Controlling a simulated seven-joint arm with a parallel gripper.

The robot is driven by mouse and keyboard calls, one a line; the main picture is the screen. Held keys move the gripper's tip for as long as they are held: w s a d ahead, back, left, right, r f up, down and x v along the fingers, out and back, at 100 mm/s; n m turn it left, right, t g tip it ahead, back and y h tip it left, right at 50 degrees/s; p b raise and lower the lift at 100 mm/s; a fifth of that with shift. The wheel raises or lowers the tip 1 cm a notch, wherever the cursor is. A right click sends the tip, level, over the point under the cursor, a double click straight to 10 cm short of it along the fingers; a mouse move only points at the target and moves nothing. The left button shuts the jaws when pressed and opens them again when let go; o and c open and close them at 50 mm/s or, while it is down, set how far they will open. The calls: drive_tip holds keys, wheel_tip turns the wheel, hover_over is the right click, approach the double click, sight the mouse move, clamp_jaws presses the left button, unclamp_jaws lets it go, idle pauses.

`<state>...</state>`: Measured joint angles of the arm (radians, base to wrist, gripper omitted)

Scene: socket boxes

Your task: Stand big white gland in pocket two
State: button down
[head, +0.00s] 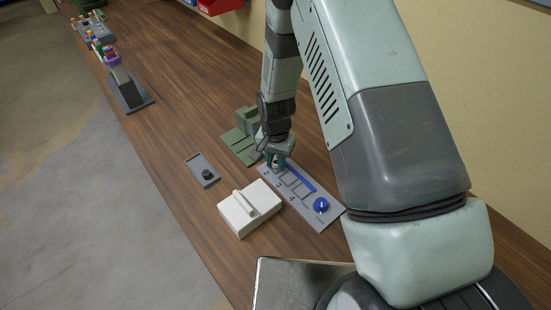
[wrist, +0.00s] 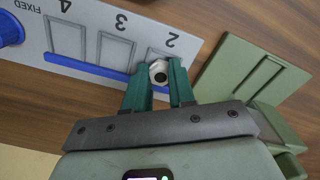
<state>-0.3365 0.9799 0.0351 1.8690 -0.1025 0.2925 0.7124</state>
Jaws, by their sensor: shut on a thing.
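My gripper (head: 275,162) points down at the far end of the grey fixture board (head: 327,221). In the wrist view its green fingers (wrist: 157,84) are shut on the big white gland (wrist: 159,69), which shows as a white ring with a dark hole. The gland is at pocket two (wrist: 157,52), the pocket next to the printed 2, overlapping its finger-side end. I cannot tell whether its base touches the pocket floor. Pocket three (wrist: 114,50) and pocket four (wrist: 66,38) look empty. In the head view the fingers mostly hide the gland.
A blue bar (wrist: 92,70) runs along the pockets, with a blue knob (head: 320,205) at the FIXED end. A green fixture (head: 238,146) stands close beside the board. A white box (head: 247,213) with a handle and a small grey tray (head: 196,162) lie nearer the table edge.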

idle(0.3)
drive_tip(key=c, duration=0.9)
unclamp_jaws()
drive_tip(key=shift+c, duration=0.2)
drive_tip(key=shift+o, duration=0.4)
drive_tip(key=shift+d, duration=0.1)
drive_tip(key=shift+o, duration=0.4)
drive_tip(key=shift+d, duration=0.1)
drive_tip(key=shift+d, duration=0.1)
drive_tip(key=shift+c, duration=0.2)
drive_tip(key=shift+r, duration=0.1)
drive_tip(key=shift+o, duration=0.9)
drive_tip(key=shift+w+r, duration=0.1)
drive_tip(key=shift+r, duration=0.2)
drive_tip(key=shift+a+r, duration=0.15)
drive_tip(key=shift+r, duration=0.75)
drive_tip(key=shift+a+r, duration=0.1)
drive_tip(key=shift+r, duration=2.1)
